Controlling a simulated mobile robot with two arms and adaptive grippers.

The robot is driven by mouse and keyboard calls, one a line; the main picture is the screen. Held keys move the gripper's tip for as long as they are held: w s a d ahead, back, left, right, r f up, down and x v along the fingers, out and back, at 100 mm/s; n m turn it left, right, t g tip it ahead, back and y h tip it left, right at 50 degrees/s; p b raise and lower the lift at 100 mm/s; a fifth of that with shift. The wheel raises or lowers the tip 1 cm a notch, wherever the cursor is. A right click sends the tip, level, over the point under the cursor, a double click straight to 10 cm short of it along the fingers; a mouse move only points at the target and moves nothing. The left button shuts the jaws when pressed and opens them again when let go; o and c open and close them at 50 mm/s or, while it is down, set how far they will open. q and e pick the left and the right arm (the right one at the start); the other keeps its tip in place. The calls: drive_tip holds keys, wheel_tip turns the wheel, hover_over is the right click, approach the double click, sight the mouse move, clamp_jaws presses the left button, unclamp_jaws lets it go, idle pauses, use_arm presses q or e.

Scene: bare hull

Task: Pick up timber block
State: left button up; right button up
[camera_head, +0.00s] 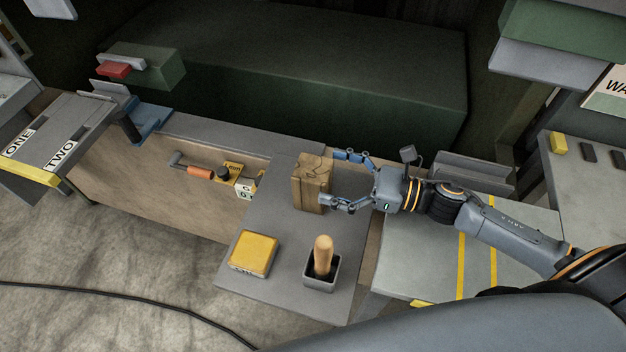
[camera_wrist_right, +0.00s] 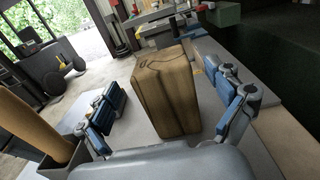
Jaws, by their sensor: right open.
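The timber block (camera_head: 311,184) stands upright on a grey board (camera_head: 285,215) in the head view. My right gripper (camera_head: 342,178) comes in from the right with its fingers open, reaching toward the block's right side. In the right wrist view the block (camera_wrist_right: 166,95) stands between the two open blue-padded fingers (camera_wrist_right: 165,105), with visible gaps on both sides. I cannot tell exactly how far the fingers reach along the block. My left gripper is not in view.
A yellow box (camera_head: 254,254) and a dark holder (camera_head: 321,273) with a wooden handle (camera_head: 323,252) stand nearer on the board. An orange-handled tool (camera_head: 200,172) lies to the left. A large green box (camera_head: 300,75) is behind. A cable (camera_head: 130,294) crosses the floor.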

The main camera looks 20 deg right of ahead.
sight(313, 167)
drive_tip(key=p+x, duration=0.1)
drive_tip(key=x, duration=0.1)
drive_tip(key=p+x, duration=0.1)
drive_tip(key=shift+w+a+r, duration=0.25)
drive_tip(key=shift+w, duration=0.05)
drive_tip(key=shift+w+a+f, duration=0.15)
drive_tip(key=shift+a, duration=0.15)
drive_tip(key=shift+c, duration=0.3)
drive_tip(key=c, duration=1.8)
drive_tip(key=shift+c, duration=0.3)
